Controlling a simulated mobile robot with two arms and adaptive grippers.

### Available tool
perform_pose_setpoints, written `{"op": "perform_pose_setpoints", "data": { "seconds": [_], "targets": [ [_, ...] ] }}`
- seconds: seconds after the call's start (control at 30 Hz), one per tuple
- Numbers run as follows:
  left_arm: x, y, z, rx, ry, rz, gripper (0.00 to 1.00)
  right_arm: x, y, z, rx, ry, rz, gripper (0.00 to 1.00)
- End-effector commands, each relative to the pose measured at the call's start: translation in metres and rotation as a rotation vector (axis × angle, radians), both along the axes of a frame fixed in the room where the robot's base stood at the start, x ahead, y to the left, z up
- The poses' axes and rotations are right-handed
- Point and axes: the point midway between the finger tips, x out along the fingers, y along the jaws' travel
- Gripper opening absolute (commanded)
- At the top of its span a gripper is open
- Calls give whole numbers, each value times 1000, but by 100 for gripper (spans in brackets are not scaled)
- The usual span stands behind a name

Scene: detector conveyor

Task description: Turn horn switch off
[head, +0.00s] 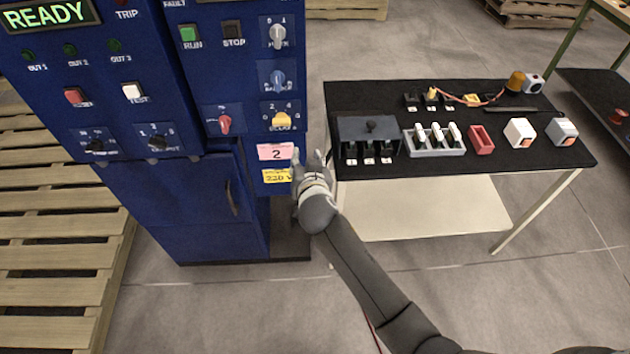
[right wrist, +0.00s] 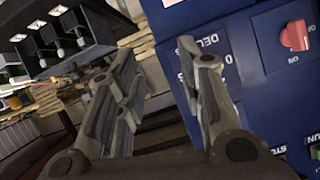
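The blue control cabinet (head: 205,165) has several rotary switches on its right panel: a grey one (head: 278,35) at the top, a blue one (head: 278,79) below it, a yellow one (head: 281,119) labelled DELAY, and a red one (head: 225,124) to the left. The small labels are too blurred to tell which is the horn switch. My right gripper (head: 307,158) is open and empty, below and right of the yellow switch, apart from the panel's switches. In the right wrist view its fingers (right wrist: 157,55) are spread, with the red switch (right wrist: 295,36) at the upper right. My left gripper is out of view.
A black-topped table (head: 345,97) with several switches and lamps stands right of the cabinet, close to my right gripper. A wooden pallet (head: 55,260) lies at the left. The floor in front is clear.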

Motion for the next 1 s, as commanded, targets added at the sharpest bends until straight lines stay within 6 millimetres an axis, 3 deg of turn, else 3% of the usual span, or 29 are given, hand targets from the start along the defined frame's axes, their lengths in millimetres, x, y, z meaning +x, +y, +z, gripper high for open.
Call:
{"op": "perform_pose_setpoints", "data": {
  "seconds": [0.2, 0.4, 1.0],
  "targets": [
    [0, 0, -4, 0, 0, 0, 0, -8, -6, -38, -32, 54, 19, 35],
    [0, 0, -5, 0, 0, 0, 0, -12, -8, -54, -46, 79, 28, 35],
    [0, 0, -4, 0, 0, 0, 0, -12, -10, -52, -49, 77, 28, 35]
  ]
}}
